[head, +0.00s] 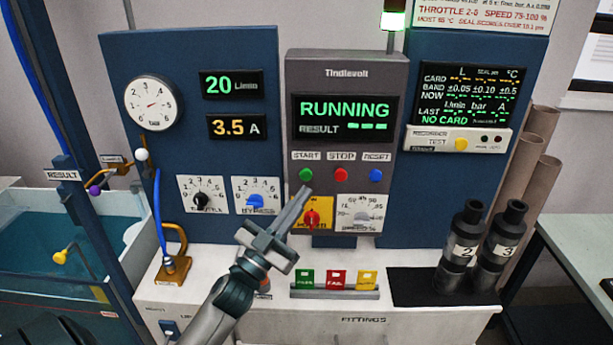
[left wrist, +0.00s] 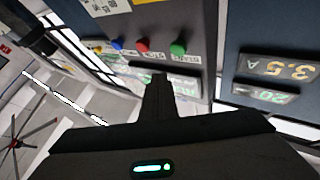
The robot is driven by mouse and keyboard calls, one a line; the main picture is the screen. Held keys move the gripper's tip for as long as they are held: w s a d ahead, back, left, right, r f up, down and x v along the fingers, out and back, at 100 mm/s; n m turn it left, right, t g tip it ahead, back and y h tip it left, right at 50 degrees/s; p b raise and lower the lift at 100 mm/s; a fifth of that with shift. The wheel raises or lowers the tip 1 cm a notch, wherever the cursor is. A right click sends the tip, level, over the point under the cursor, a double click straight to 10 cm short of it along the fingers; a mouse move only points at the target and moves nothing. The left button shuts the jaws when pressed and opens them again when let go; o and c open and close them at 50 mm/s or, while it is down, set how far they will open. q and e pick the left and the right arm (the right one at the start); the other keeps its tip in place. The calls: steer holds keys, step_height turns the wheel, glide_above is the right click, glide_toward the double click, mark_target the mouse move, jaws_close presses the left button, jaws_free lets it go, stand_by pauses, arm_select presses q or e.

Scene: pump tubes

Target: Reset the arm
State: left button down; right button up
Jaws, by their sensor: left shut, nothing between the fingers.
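My left gripper (head: 303,194) is shut and empty. It points up at the front of the grey control panel (head: 345,80), with its fingertips just below the green START button (head: 306,174). I cannot tell whether it touches the panel. In the left wrist view the shut fingers (left wrist: 158,80) also point toward the green button (left wrist: 178,48), with a small gap in the picture. The red STOP button (head: 341,175) and blue RESET button (head: 376,175) are to the right. The display (head: 343,118) reads RUNNING. My right gripper is in neither view.
A red and yellow switch (head: 312,218) and a grey dial (head: 362,213) sit below the buttons. Colored cards (head: 336,278) stand on the bench. Dark tubes 2 (head: 462,245) and 3 (head: 505,240) stand at right. A water tank (head: 30,225) is at left.

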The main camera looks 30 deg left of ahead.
arm_select(q)
steer(key=shift+f, duration=0.1)
stand_by(0.5)
